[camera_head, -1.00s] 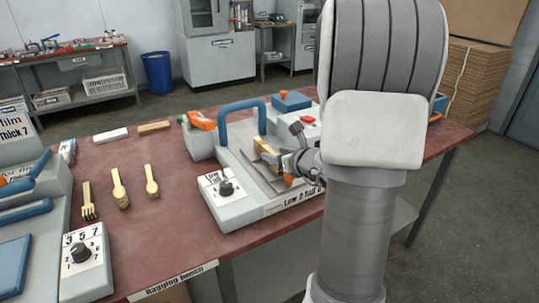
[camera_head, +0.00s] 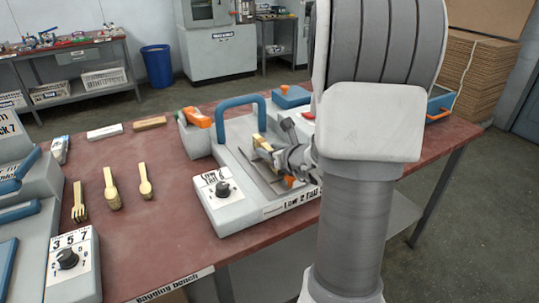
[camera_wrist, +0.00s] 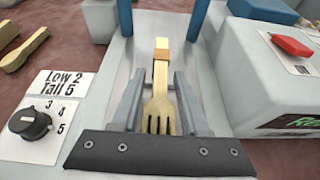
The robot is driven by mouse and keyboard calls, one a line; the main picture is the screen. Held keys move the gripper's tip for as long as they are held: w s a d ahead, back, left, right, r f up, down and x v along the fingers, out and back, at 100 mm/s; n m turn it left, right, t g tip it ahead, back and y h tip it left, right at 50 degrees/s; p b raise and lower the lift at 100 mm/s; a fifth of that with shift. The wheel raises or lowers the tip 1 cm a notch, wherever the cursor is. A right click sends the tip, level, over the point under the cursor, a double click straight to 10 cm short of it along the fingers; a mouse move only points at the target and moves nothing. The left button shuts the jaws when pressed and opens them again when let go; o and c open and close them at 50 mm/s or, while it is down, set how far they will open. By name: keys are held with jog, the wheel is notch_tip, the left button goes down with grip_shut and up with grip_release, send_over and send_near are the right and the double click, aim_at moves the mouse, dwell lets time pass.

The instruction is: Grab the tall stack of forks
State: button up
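A stack of pale wooden forks (camera_wrist: 160,105), with an orange-brown band around the handle, lies in the trough of the grey press (camera_wrist: 75,90), tines toward me. In the head view the stack (camera_head: 259,142) shows only partly above the press bed. My gripper (camera_wrist: 160,82) has its two grey fingers on either side of the stack. They look open, with narrow gaps beside the handle; contact near the tines cannot be told. In the head view my gripper (camera_head: 268,156) is low over the press, partly hidden by my arm. A shorter row of forks (camera_head: 79,203) lies on the bench.
Two other wooden cutlery stacks (camera_head: 112,190) (camera_head: 145,181) lie on the red bench (camera_head: 165,235). The press has a blue handle (camera_head: 240,103) and a dial (camera_head: 222,189). Another dial machine (camera_head: 70,257) stands at the left.

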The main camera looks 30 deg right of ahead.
grip_shut()
